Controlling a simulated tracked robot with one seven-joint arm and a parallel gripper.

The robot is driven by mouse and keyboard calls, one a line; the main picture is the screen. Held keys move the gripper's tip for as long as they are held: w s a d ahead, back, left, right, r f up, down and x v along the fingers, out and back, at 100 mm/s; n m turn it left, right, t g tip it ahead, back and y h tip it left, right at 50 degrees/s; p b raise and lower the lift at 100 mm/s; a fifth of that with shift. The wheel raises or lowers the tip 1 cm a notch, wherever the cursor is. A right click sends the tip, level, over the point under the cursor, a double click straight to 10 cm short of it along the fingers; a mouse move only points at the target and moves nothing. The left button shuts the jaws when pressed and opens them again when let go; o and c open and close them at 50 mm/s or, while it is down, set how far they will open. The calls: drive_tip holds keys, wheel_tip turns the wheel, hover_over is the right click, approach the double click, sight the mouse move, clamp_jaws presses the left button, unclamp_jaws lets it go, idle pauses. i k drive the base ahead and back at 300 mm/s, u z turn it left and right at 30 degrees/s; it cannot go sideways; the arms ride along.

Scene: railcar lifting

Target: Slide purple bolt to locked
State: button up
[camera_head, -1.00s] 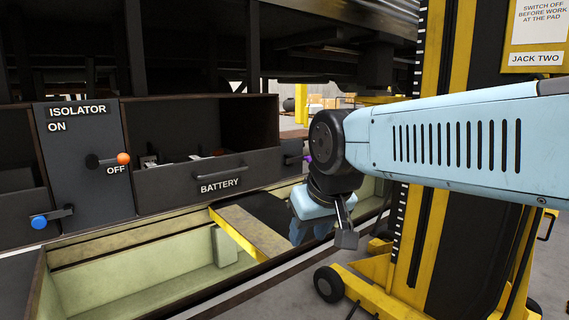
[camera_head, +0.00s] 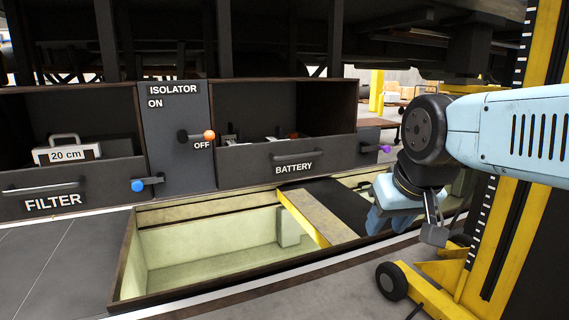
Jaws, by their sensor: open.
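The purple bolt (camera_head: 386,149) shows as a small purple knob on a dark stem at the right end of the battery drawer (camera_head: 280,160). It sits just left of my arm's round wrist joint. Whether it is locked cannot be told from here. My gripper (camera_head: 378,220) hangs below and a little left of that joint, fingers pointing down, over the right part of the open pit. It is open and apart from the bolt, lower in the picture. No object shows between its fingers.
A blue knob (camera_head: 138,185) sits between the filter drawer (camera_head: 50,200) and the isolator panel (camera_head: 180,130), which has an orange-ended handle (camera_head: 209,135). A yellow-edged plank (camera_head: 315,215) crosses the open pit (camera_head: 210,245). A yellow jack (camera_head: 500,190) stands right.

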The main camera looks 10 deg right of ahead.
sight(386, 148)
drive_tip(key=z, duration=0.35)
drive_tip(key=i, duration=0.9)
drive_tip(key=u, duration=0.2)
